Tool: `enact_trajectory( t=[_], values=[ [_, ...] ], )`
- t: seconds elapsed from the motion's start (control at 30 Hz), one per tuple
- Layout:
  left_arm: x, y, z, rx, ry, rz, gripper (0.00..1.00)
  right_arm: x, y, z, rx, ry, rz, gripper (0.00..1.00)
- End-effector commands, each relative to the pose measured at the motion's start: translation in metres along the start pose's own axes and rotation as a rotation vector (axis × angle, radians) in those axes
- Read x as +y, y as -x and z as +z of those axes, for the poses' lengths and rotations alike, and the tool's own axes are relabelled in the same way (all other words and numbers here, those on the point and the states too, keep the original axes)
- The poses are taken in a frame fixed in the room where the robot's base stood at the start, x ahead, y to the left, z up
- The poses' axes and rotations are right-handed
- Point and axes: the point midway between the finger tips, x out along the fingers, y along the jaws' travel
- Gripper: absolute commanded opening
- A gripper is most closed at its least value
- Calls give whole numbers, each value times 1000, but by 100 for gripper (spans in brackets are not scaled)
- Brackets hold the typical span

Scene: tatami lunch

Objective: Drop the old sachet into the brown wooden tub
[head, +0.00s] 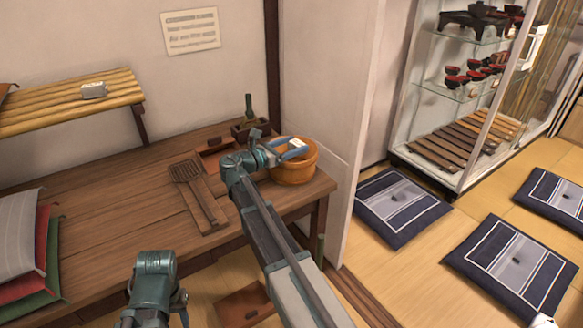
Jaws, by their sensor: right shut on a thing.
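The brown wooden tub (294,171) stands at the right end of the wooden table, its opening partly hidden by my right gripper. My right gripper (292,148) is over the tub's opening, with its blue fingers shut on a small whitish thing, seemingly the old sachet (298,143). The sachet shows at about the height of the tub's rim or just above; I cannot tell the exact gap. My left arm is at the lower left, in front of the table; its gripper (182,308) shows only in part, and its opening is unclear.
A small grey-white object (94,90) lies on the slatted shelf (60,112).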

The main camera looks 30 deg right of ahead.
Motion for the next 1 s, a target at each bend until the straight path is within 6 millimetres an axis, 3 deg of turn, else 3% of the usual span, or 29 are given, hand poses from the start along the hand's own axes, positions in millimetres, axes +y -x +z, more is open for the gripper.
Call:
enact_trajectory(
  t=[0.03, 0.17, 0.47, 0.57, 1.0],
  values=[
    [0, 0, 0, 0, 0, 0, 47, 0, 0, 0, 0, 0, 0, 78],
    [0, 0, 0, 0, 0, 0, 47, 0, 0, 0, 0, 0, 0, 100],
    [0, 0, 0, 0, 0, 0, 47, 0, 4, 0, 0, 0, 0, 100],
    [0, 1, 0, 0, 0, 0, 47, 0, 16, 0, 0, 0, 2, 100],
    [-1, 6, 0, 0, 0, 0, 47, 0, 106, 0, 0, 0, 2, 100]
  ],
)
